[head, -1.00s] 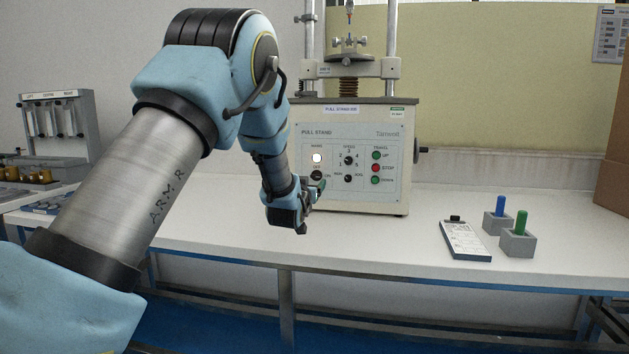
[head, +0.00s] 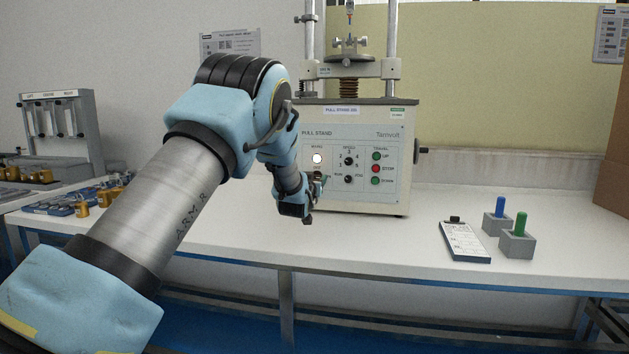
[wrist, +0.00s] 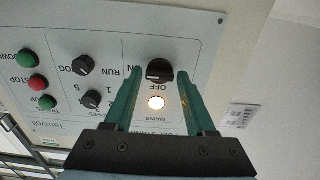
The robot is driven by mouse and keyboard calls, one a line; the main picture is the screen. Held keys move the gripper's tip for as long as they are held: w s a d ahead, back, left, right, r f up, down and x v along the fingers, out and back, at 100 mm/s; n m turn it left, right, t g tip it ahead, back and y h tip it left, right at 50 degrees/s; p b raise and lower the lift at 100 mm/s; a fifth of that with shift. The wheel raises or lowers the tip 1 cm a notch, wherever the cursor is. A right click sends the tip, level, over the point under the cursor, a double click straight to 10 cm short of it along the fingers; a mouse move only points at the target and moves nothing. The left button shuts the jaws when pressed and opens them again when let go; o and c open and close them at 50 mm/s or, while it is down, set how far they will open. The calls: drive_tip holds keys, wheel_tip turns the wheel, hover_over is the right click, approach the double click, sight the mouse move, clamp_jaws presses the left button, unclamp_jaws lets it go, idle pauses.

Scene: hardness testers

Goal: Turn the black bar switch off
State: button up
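The black bar switch (wrist: 159,71) is on the front panel of the pull stand (head: 350,155), below the MAINS lamp. In the inverted wrist view its bar lies roughly crosswise, its pale mark towards the partly hidden ON label; OFF is printed beside the knob. The round MAINS lamp (wrist: 156,102) glows white; it also shows in the head view (head: 317,158). My gripper (wrist: 157,76) is open, one green finger on each side of the switch, with visible gaps.
Smaller black knobs (wrist: 92,99) and the red STOP button (wrist: 37,83) are on the same panel. A clipboard (head: 465,241) and grey blocks with a blue and a green peg (head: 521,223) stand at right on the bench. Brass-coloured parts (head: 82,204) are at left.

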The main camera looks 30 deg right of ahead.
clamp_jaws()
drive_tip(key=shift+f+n+b, duration=0.15)
drive_tip(key=shift+n+b, duration=0.15)
drive_tip(key=shift+b, duration=0.15)
drive_tip(key=shift+n+b, duration=7.55)
drive_tip(key=shift+n, duration=1.05)
drive_tip(key=shift+o, duration=1.8)
unclamp_jaws()
